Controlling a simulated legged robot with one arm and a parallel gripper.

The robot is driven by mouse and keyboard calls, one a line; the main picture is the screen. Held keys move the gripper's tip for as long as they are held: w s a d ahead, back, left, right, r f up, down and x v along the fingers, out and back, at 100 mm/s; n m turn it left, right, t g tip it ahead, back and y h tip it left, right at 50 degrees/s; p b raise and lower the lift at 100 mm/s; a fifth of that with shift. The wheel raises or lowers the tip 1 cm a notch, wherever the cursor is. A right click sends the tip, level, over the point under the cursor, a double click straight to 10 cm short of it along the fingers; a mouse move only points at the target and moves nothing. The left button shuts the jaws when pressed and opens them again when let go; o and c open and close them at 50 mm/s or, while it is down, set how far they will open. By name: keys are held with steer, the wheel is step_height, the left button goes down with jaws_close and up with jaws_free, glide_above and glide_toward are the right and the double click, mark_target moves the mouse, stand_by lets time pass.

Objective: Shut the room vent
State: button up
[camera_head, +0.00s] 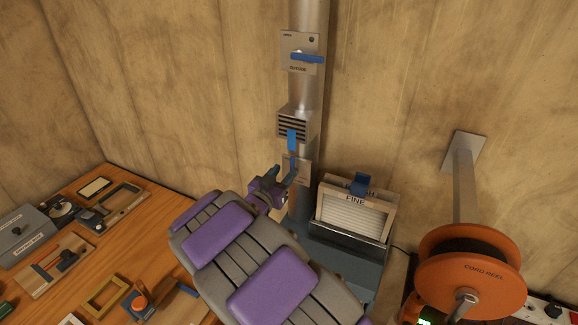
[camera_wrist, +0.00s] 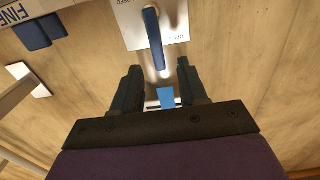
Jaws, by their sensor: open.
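A louvred grey vent (camera_head: 296,124) sits on the metal pipe against the wall, with a blue tab (camera_head: 292,140) on its front. In the wrist view a blue tab (camera_wrist: 166,97) shows between the bases of my fingers. Below the vent, a plate (camera_wrist: 178,18) carries a blue lever (camera_wrist: 155,38) lying along the pipe; its upside-down lettering is only partly legible. My gripper (camera_head: 283,174) is open and empty, its fingers pointing at the pipe near this lever. In the wrist view my gripper (camera_wrist: 158,70) frames the lever's end; contact cannot be told.
A higher plate (camera_head: 289,62) on the pipe has a horizontal blue lever (camera_head: 307,58). A filter box labelled FINE (camera_head: 356,212) stands right of the pipe, with an orange cord reel (camera_head: 470,275) further right. A wooden bench (camera_head: 75,215) with tools fills the left.

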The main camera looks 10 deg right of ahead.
mark_target(291, 163)
steer(key=shift+x, duration=2.4)
jaws_close()
